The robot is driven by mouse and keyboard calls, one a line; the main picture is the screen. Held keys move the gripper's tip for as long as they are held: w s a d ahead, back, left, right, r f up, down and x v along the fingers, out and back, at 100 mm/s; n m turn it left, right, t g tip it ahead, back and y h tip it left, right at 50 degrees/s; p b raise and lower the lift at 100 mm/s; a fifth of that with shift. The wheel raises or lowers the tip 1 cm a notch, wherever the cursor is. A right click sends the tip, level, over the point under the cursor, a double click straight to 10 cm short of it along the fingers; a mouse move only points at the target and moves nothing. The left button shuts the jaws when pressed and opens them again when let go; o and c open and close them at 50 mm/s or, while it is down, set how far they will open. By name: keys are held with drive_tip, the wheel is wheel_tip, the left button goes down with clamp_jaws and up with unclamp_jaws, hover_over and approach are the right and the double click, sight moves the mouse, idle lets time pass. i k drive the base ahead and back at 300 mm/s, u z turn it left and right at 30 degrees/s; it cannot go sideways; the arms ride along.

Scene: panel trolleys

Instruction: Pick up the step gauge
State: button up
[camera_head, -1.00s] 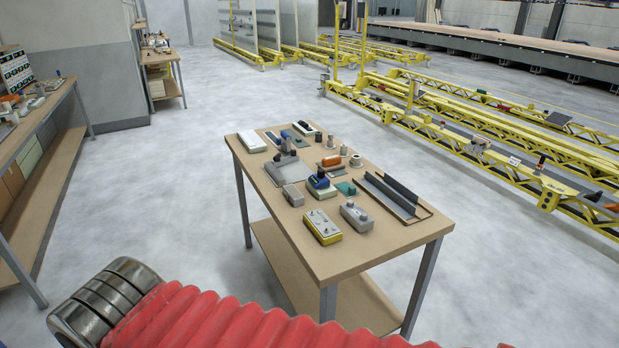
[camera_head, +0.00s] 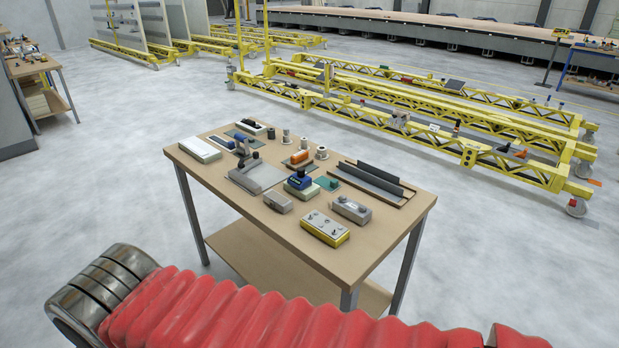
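A wooden-topped table (camera_head: 225,185) with a lower shelf stands in front of me and carries several tools and instruments. I cannot tell for sure which one is the step gauge. A long dark angled bar (camera_head: 372,180) lies in a shallow tray at the table's right end. Near the front edge are a yellow-sided box with knobs (camera_head: 325,229) and a grey box with a knob (camera_head: 351,209). A blue-topped device (camera_head: 299,182) and a grey plate with an upright handle (camera_head: 258,174) are mid-table. My gripper is not in view.
My red ribbed arm cover crosses the bottom of the view, apart from the tabletop in the picture. Yellow panel trolleys (camera_head: 470,152) stand behind the table. A workbench (camera_head: 50,68) is at far left. Grey floor (camera_head: 130,130) around the table is clear.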

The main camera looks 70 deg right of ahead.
sight(299, 180)
drive_tip(key=z, duration=0.35)
drive_tip(key=i, duration=0.6)
drive_tip(key=z, duration=0.9)
drive_tip(key=i, duration=0.65)
drive_tip(key=z, duration=0.4)
